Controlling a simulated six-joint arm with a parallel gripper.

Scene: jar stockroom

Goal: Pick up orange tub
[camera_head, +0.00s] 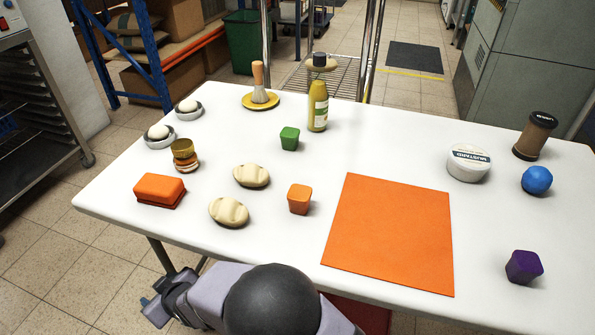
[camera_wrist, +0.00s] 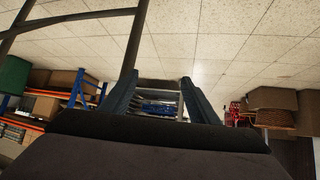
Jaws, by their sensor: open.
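A small orange tub (camera_head: 299,199) with a tapered, squarish shape stands on the white table, just left of the orange mat (camera_head: 391,234). A wider, flat orange block-like item (camera_head: 160,188) lies further left near the table's left edge. My gripper (camera_wrist: 158,82) shows in the wrist view with its two fingers spread apart and nothing between them. The wrist camera faces away from the tabletop, so no table object shows there. In the head view my arm is at the bottom edge, in front of the table and apart from the orange tub.
A sauce bottle (camera_head: 318,107) stands further back.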

